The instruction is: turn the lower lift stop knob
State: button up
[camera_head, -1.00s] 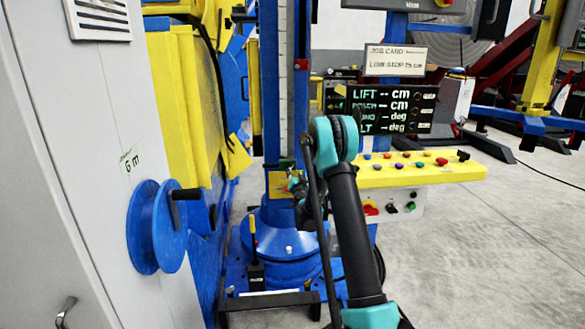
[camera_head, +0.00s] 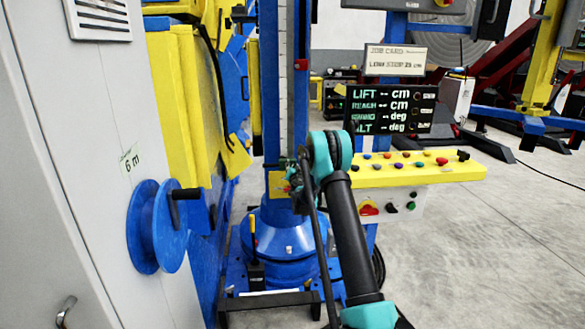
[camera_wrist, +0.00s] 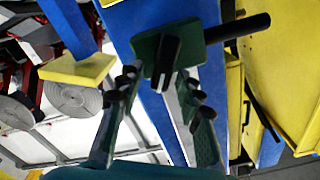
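The lower lift stop is a green block on the blue column, with a dark knob (camera_wrist: 165,60) facing me in the wrist view. My gripper (camera_wrist: 159,80) is open there, one finger at each side of the knob's near end. I cannot tell whether either finger touches it. In the head view my gripper (camera_head: 293,176) is small and dark against the column, just below the green stop (camera_head: 286,162). My arm hides part of this area, and the knob cannot be made out there.
The blue column (camera_head: 271,100) carries a scale and a red stop (camera_head: 301,64) higher up. A yellow button panel (camera_head: 415,170) and a display (camera_head: 390,109) stand right of my arm. A grey cabinet with a blue reel (camera_head: 150,225) is at left.

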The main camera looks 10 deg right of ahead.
aim_at(286, 170)
grip_shut()
jog(key=n, duration=0.3)
jog(key=a+n, duration=0.1)
jog(key=n, duration=0.1)
jog(key=shift+r+n, duration=0.15)
jog(key=shift+n, duration=0.25)
jog(key=n, duration=0.2)
jog(key=a+n, duration=0.1)
jog(key=n, duration=0.6)
jog(key=f+n, duration=0.1)
jog(key=n, duration=0.1)
jog(key=shift+a+n, duration=0.4)
jog(key=n, duration=0.3)
jog(key=f+n, duration=0.1)
jog(key=n, duration=0.2)
jog(key=shift+a, duration=0.15)
jog(key=shift+n, duration=0.3)
